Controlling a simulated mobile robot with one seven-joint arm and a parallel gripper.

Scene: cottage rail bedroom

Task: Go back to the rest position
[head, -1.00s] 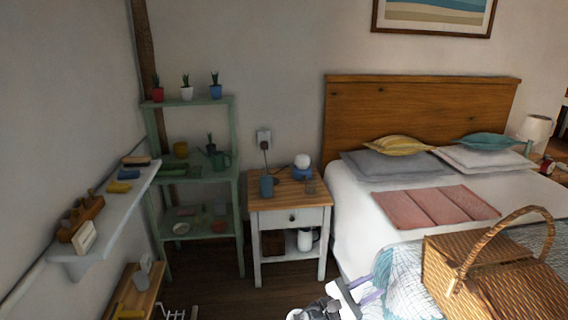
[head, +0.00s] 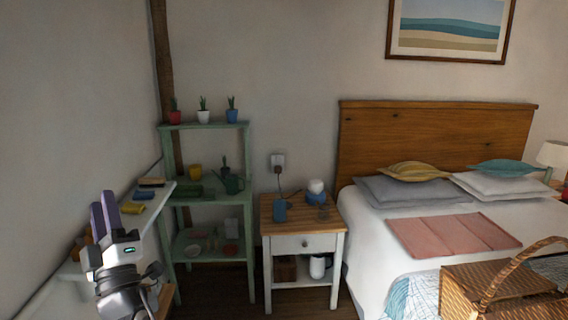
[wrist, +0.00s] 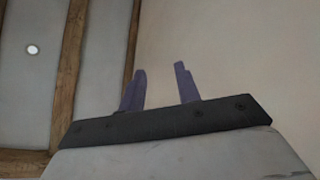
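My gripper (head: 103,201) is raised at the lower left of the head view, in front of the wall shelf, with its purple fingers pointing up. In the wrist view the two fingers of my gripper (wrist: 160,70) stand apart with only bare wall between them, so it is open and empty. That view looks up at the wall and the wooden beams (wrist: 68,70) of the ceiling.
A white wall shelf (head: 150,212) with small items runs along the left wall, partly behind my gripper. A green shelf unit (head: 248,215), a nightstand (head: 304,243), the bed (head: 370,240) and a wicker basket (head: 500,290) stand further right.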

